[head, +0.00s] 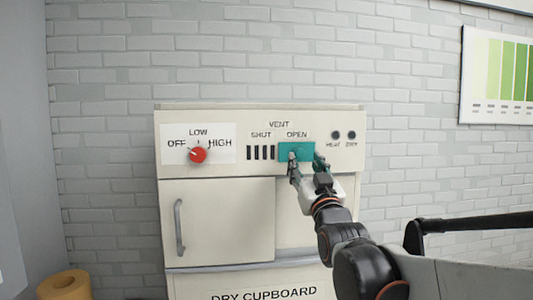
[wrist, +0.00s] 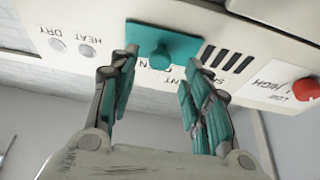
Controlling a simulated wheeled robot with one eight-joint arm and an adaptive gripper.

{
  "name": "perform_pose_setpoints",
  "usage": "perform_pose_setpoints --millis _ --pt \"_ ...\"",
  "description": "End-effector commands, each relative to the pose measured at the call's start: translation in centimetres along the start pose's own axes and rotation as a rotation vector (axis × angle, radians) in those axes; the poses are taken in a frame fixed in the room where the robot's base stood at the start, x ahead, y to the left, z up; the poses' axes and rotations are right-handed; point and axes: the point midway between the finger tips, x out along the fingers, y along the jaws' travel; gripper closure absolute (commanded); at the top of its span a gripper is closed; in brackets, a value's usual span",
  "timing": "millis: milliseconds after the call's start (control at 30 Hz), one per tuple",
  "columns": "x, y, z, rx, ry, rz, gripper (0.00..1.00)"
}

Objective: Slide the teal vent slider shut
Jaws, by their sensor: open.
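The teal vent slider (head: 285,152) sits on the cupboard's panel under the word OPEN, to the right of the dark vent slots (head: 260,153) near the word SHUT. In the wrist view the slider (wrist: 180,42) is a flat teal plate with a round knob (wrist: 161,57) standing out from it. My gripper (head: 307,163) is in front of the panel at the slider and hides part of it. In the wrist view my gripper (wrist: 158,80) is open, its teal-padded fingers on either side of the knob with gaps, not visibly touching it.
A red knob (head: 198,155) sits on the panel's left, by OFF, LOW and HIGH. HEAT and DRY buttons (head: 343,135) are on the right. A cupboard door with a grey handle (head: 179,228) is below. The brick wall (head: 110,150) stands behind.

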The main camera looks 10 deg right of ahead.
Motion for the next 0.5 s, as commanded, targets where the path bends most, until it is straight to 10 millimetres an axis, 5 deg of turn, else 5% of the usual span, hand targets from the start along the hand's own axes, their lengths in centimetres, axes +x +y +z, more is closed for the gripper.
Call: perform_pose_setpoints --millis 200,500 --pt "3.1 0.0 -0.1 0.000 0.000 0.000 0.56" --pt "4.4 0.0 0.0 0.000 0.000 0.000 0.56"
